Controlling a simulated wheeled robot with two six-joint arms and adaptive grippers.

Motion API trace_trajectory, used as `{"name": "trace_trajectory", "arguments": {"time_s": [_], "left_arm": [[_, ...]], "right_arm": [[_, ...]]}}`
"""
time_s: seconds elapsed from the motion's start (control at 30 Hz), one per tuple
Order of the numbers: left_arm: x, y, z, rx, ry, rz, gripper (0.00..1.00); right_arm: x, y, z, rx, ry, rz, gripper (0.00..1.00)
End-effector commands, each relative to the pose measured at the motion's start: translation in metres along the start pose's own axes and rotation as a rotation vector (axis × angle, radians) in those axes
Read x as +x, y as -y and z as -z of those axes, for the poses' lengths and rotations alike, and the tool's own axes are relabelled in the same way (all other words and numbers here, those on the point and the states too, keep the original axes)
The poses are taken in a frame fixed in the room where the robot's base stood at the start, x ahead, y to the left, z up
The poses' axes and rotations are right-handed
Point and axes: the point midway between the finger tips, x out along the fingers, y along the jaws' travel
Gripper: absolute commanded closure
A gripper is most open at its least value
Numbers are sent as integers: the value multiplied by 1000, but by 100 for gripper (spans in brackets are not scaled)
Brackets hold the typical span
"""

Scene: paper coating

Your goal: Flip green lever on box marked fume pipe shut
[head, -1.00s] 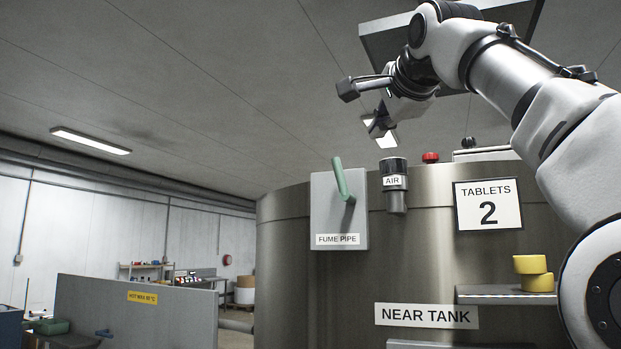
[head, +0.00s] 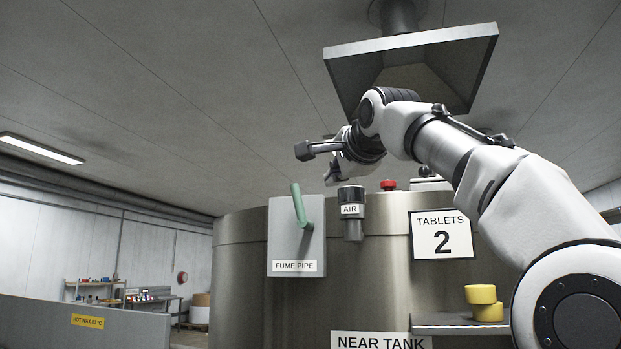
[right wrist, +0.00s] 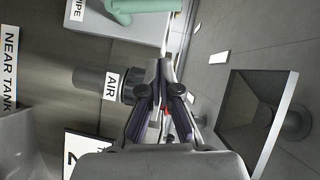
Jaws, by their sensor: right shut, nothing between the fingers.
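The grey box marked FUME PIPE (head: 312,243) is on the front of the steel tank. Its green lever (head: 300,207) points up, leaning slightly left, in the head view. In the right wrist view the lever (right wrist: 140,7) lies along the top edge, and part of the box (right wrist: 98,18) shows there. My right gripper (head: 331,178) is beside and right of the lever's upper end, above the AIR fitting, and touches neither visibly. Its fingers (right wrist: 163,75) are shut and empty. My left gripper is not in view.
The dark AIR fitting (head: 352,196) stands just right of the box. A red knob (head: 388,185) and the TABLETS 2 sign (head: 441,243) are farther right. A grey hood (head: 440,60) hangs above my right arm. Yellow tablets (head: 482,294) sit on a shelf (head: 455,325).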

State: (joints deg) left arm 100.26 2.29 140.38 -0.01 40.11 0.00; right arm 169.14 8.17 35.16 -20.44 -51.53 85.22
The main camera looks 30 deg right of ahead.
Motion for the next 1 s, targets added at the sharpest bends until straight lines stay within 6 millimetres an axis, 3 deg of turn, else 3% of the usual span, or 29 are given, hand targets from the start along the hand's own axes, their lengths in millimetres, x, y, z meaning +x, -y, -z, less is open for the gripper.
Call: {"name": "trace_trajectory", "arguments": {"time_s": [0.03, 0.17, 0.27, 0.4, 1.0], "left_arm": [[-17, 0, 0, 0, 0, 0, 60], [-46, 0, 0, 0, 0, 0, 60], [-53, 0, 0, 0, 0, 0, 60], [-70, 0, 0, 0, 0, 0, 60], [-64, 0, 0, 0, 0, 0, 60]], "right_arm": [[10, 8, 1, -1, 2, -5, 100], [38, 10, 1, -2, 3, -5, 100], [51, 6, -16, -5, 2, -3, 100], [60, 5, -25, -3, 0, -2, 100], [62, -1, -30, -1, 1, 2, 100]]}}
